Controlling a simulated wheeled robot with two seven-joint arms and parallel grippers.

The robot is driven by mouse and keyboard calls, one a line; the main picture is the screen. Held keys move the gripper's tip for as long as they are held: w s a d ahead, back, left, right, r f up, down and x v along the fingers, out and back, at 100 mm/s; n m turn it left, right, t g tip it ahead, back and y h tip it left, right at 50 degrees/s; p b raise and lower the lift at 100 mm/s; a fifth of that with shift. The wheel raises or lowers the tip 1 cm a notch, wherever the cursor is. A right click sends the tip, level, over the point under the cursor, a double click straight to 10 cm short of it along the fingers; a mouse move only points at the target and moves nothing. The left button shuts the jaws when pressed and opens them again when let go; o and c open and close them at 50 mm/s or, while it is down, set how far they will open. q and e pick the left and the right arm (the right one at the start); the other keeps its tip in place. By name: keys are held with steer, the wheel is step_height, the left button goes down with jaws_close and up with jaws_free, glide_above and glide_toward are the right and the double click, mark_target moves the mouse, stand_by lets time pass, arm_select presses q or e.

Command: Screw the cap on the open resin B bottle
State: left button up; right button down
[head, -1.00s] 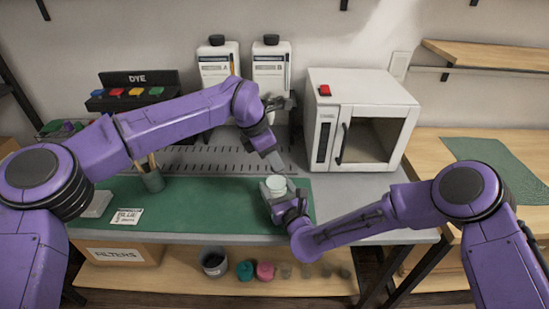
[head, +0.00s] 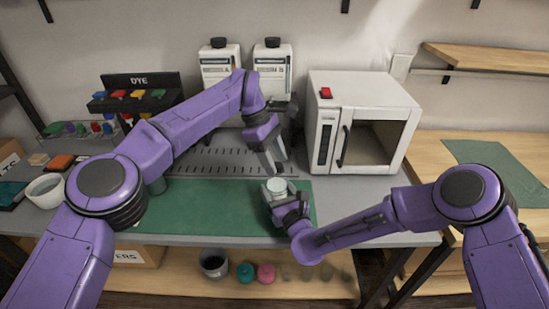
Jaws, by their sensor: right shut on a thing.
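My right gripper (head: 278,192) is shut on a small whitish cup (head: 277,186) over the mat's right part.
A green mat (head: 215,205) covers the bench front. A white oven-like box (head: 365,122) stands right of the bottles, with a dye rack (head: 138,95) at left. A white bowl (head: 45,190) is at far left. Jars sit on the lower shelf.

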arm_select(q)
steer(key=shift+r, duration=2.25)
steer(key=shift+c, duration=0.4)
